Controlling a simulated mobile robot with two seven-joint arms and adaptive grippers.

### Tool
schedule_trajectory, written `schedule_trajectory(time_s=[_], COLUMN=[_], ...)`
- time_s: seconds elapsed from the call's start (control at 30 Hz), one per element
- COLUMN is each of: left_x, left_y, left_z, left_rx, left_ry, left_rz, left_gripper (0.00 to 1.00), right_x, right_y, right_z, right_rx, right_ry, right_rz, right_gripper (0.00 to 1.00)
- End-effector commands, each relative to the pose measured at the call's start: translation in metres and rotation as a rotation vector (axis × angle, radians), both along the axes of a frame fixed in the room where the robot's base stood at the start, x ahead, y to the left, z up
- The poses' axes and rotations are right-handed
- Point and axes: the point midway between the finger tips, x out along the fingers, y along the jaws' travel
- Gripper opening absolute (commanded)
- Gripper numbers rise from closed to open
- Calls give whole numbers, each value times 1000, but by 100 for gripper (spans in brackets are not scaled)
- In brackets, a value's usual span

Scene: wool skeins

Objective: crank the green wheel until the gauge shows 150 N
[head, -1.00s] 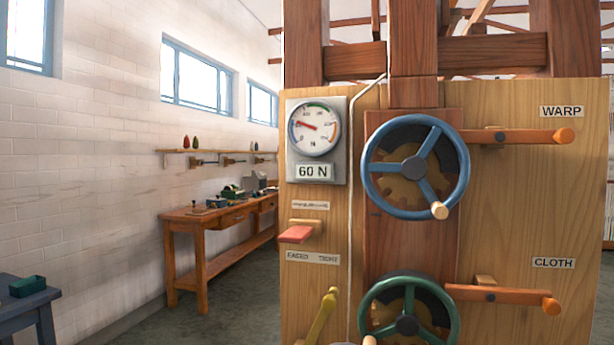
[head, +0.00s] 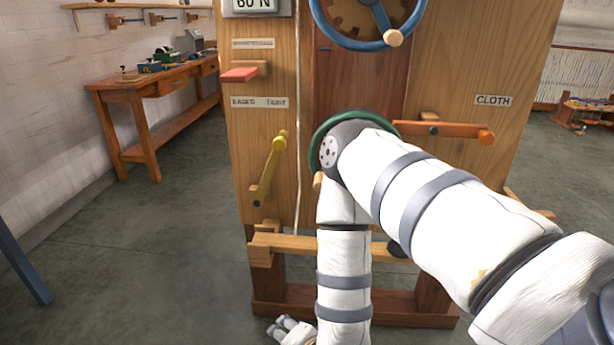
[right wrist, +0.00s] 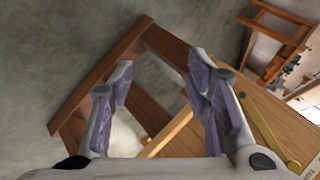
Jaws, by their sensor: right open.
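The green wheel (head: 340,117) sits low on the wooden panel in the head view. My right arm's elbow covers most of it, and its rim shows at the top and left. A pale knob (head: 318,182) shows just below its left side. The gauge's readout plate (head: 254,4) is cut by the top edge and reads 60 N; its dial is out of view. My right gripper (head: 284,330) hangs low near the floor, below and apart from the wheel. In the right wrist view the right gripper (right wrist: 160,75) is open and empty. My left gripper is not in view.
A blue wheel (head: 393,38) with a pale knob is above. A yellow lever (head: 270,168) and a red-tipped lever (head: 240,74) are at left, an orange CLOTH lever (head: 455,131) at right. A wooden crossbar (head: 285,245) runs below.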

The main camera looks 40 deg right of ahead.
Motion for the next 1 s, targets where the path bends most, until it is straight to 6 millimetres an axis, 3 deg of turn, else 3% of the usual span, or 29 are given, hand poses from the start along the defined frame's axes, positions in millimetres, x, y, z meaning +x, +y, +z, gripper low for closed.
schedule_trajectory(time_s=[0.03,0.1,0.2,0.3,0.53,0.63,0.8,1.0], left_x=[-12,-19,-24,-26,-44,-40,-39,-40], left_y=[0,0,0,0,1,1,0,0], left_z=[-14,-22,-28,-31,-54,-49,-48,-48], left_rx=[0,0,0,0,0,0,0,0], left_ry=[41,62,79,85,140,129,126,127], left_rz=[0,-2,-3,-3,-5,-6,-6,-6], left_gripper=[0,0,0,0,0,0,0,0], right_x=[42,82,99,98,109,128,156,173], right_y=[-32,-78,-131,-156,-180,-200,-231,-249], right_z=[19,73,135,167,166,178,178,177], right_rx=[95,241,410,499,518,517,518,520], right_ry=[-217,-553,-938,-1145,-1188,-1198,-1195,-1190], right_rz=[-253,-557,-829,-943,-975,-962,-958,-957], right_gripper=[44,44,44,44,44,44,44,44])
